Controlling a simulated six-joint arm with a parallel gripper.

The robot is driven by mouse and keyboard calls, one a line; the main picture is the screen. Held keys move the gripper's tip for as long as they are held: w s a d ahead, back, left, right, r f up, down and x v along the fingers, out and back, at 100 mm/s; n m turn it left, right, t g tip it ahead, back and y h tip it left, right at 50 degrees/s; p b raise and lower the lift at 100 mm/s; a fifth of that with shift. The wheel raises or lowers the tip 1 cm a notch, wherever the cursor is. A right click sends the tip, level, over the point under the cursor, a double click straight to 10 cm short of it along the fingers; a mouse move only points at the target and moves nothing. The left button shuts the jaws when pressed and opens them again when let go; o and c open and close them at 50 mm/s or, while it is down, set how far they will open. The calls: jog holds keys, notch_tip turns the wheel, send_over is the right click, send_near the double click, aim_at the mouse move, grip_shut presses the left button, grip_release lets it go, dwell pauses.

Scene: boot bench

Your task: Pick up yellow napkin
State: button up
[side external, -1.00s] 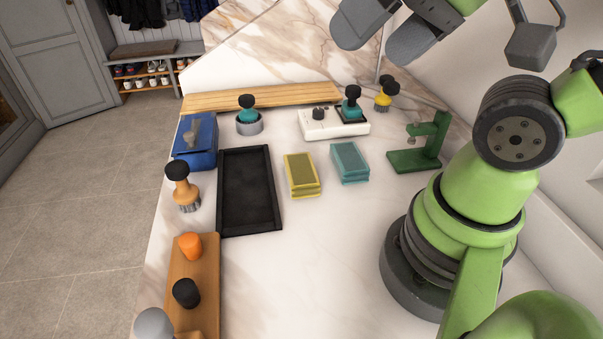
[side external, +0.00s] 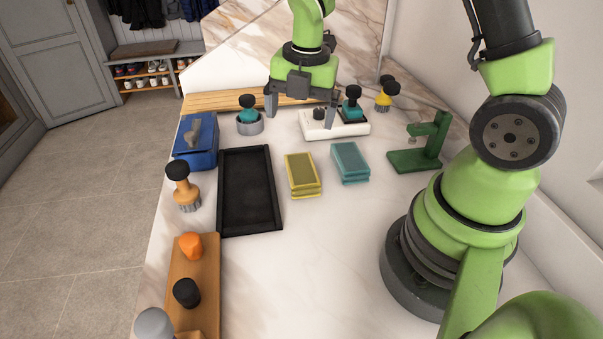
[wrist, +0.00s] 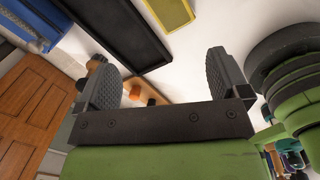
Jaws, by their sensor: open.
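The yellow napkin (side external: 302,173) is a folded stack lying flat on the marble top, between the black tray and a teal folded stack. Part of it shows at the top edge of the wrist view (wrist: 170,10). My gripper (side external: 301,112) points down above the back of the bench, behind and apart from the napkin in the side view. Its two fingers are spread wide with nothing between them. The wrist view also shows the open fingers (wrist: 163,72).
An empty black tray (side external: 249,190) lies left of the napkin, and a teal folded stack (side external: 350,162) lies close on its right. A white block with knobs (side external: 335,129) and a grey-ringed pot (side external: 249,123) stand near my gripper. The marble in front of the napkin is clear.

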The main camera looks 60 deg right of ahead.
jog(key=f+n, duration=0.3)
jog(key=d+f+n+g, duration=0.1)
jog(key=f, duration=0.1)
jog(key=shift+w+n, duration=0.2)
jog(key=shift+n, duration=0.1)
send_over(302, 170)
jog(key=f, duration=0.4)
jog(key=shift+s+a+f, duration=0.1)
jog(key=shift+s+f, duration=0.1)
jog(key=shift+w+f, duration=0.2)
jog(key=shift+f, duration=2.65)
jog(key=c, duration=1)
jog(key=shift+r, duration=0.1)
